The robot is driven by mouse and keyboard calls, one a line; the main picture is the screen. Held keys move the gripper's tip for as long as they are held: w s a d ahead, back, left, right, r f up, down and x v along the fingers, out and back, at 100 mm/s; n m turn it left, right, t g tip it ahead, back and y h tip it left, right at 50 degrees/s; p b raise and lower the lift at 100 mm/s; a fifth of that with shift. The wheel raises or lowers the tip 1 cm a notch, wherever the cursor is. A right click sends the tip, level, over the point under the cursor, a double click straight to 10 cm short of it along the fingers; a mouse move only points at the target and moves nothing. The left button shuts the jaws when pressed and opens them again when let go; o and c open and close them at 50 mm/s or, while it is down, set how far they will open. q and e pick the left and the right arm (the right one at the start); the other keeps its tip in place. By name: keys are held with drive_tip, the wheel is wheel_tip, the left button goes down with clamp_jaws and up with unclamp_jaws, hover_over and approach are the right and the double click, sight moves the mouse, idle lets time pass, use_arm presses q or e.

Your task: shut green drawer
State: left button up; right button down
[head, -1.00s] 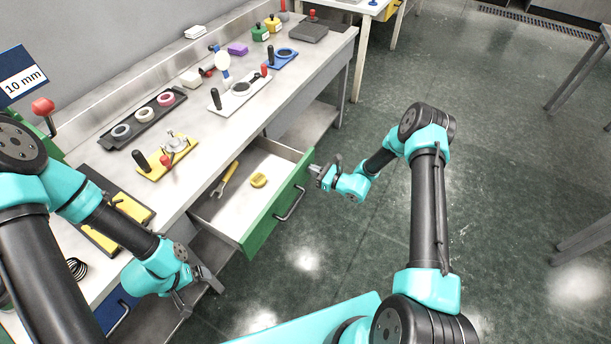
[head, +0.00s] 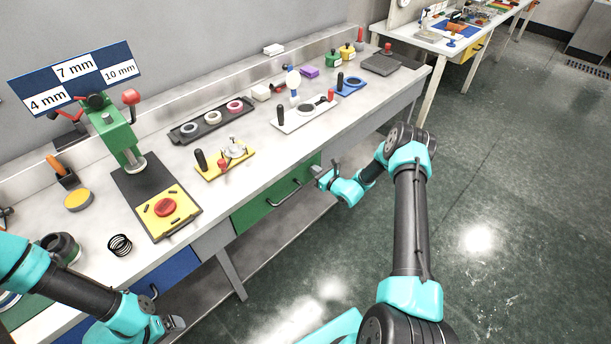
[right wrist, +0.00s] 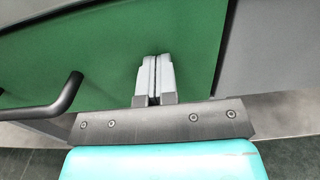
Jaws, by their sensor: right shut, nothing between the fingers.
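The green drawer (head: 262,208) is under the bench top. Its front looks in line with the bench, and no inside shows. Its dark bar handle (head: 284,192) faces out; the handle also shows at the left of the right wrist view (right wrist: 60,95). My right gripper (head: 318,171) is at the right end of the drawer front. In the right wrist view its fingers (right wrist: 154,78) are together and empty, tips at the green front (right wrist: 105,45); I cannot tell whether they touch. My left gripper (head: 177,323) is low at the left, near the blue drawer, its fingers unclear.
A blue drawer (head: 172,280) sits left of the green one. The bench top holds a green press (head: 113,130), a yellow fixture (head: 226,160) and a black ring tray (head: 212,124). A lower shelf (head: 270,240) runs below. The floor at right is clear.

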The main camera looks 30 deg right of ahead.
drive_tip(key=shift+w+d+r, duration=0.1)
drive_tip(key=shift+w, duration=0.15)
idle(0.4)
drive_tip(key=v, duration=1.4)
drive_tip(key=shift+s, duration=0.25)
